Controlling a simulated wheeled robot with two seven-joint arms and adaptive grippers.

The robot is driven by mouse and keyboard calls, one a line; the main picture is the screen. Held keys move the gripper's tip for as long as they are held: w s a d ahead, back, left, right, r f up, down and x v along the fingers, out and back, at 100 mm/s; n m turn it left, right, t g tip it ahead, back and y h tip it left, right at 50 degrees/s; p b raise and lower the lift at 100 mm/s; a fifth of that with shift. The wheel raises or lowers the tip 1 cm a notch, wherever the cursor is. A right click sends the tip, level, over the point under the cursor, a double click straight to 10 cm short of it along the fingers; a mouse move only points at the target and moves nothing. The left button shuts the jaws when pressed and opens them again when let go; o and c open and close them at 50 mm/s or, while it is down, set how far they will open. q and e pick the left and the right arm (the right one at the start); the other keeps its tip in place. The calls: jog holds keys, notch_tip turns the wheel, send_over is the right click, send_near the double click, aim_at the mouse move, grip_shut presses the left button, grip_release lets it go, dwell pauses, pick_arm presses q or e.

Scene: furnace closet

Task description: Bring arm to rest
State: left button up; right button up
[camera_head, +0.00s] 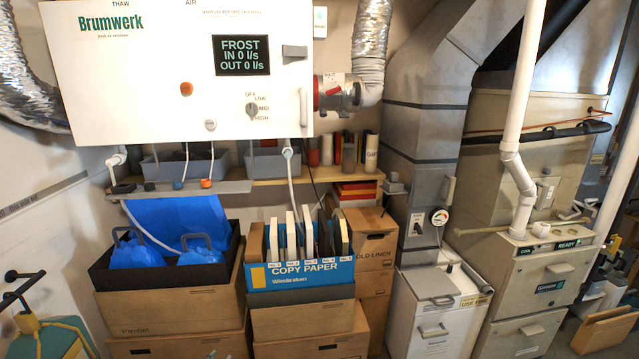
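Neither of my arms and neither gripper shows in the head view. The white Brumwerk air unit (160,75) hangs on the wall at the upper left. Its dark display (241,55) reads FROST, IN 0 l/s, OUT 0 l/s. An orange-brown round knob (186,88) is on the unit's front.
A shelf (325,173) with grey bins runs below the unit. A white cabinet (437,315) and furnace (540,270) stand right.

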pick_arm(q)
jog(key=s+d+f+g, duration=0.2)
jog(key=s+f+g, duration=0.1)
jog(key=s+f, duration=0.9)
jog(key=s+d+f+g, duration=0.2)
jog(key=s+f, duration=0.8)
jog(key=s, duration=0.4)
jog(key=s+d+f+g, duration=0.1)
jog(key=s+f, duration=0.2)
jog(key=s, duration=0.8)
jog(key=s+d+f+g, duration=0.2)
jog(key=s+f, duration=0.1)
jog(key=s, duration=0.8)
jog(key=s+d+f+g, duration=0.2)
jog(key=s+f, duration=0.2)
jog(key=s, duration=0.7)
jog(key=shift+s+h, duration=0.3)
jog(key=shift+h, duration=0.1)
